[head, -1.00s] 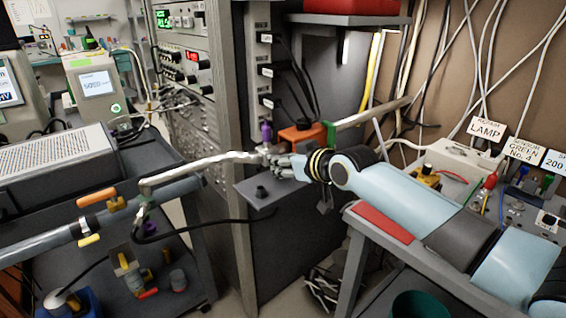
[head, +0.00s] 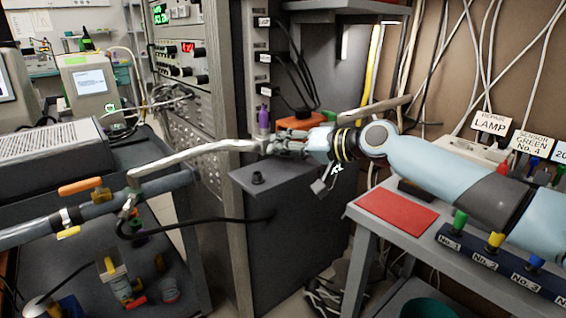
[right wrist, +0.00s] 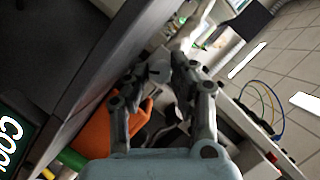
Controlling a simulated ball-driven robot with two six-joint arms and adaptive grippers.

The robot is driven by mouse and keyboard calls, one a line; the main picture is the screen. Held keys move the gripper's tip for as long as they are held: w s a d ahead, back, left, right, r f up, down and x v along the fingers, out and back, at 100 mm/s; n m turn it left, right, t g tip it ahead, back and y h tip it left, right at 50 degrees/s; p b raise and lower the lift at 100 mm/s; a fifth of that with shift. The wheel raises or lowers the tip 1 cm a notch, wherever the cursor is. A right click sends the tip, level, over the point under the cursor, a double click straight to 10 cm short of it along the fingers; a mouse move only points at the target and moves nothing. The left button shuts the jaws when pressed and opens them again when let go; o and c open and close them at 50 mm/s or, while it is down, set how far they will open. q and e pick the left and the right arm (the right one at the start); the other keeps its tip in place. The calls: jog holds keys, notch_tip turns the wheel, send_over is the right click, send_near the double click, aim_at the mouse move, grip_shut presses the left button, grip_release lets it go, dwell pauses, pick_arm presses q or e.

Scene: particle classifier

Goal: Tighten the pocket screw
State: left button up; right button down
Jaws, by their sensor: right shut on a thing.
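My right gripper (head: 274,147) reaches in from the right to the right end of a foil-wrapped pipe (head: 195,155). It is shut on a small pale piece (right wrist: 160,70), which shows between the two fingers in the right wrist view (right wrist: 186,88). The fingers hide most of this piece, and I cannot tell whether it is the pocket screw. A grey shelf (head: 272,178) with a small black knob (head: 257,178) is just below the gripper. My left gripper is not in view.
A dark rack post stands behind the pipe end, with a purple-topped fitting (head: 263,115). An orange thing (head: 295,122) is close behind my right gripper. Below my arm, the bench holds a red mat (head: 396,209) and a dark strip of coloured knobs (head: 500,262).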

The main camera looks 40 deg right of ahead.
jog(key=m+b, duration=0.1)
jog(key=m+y+b, duration=0.1)
jog(key=b, duration=0.1)
jog(key=shift+d+f, duration=0.1)
jog(key=shift+f, duration=0.25)
jog(key=shift+r+m+t+b, duration=0.15)
jog(key=shift+m+t+b, duration=0.3)
jog(key=shift+b, duration=0.25)
jog(key=c, duration=1.1)
grip_release()
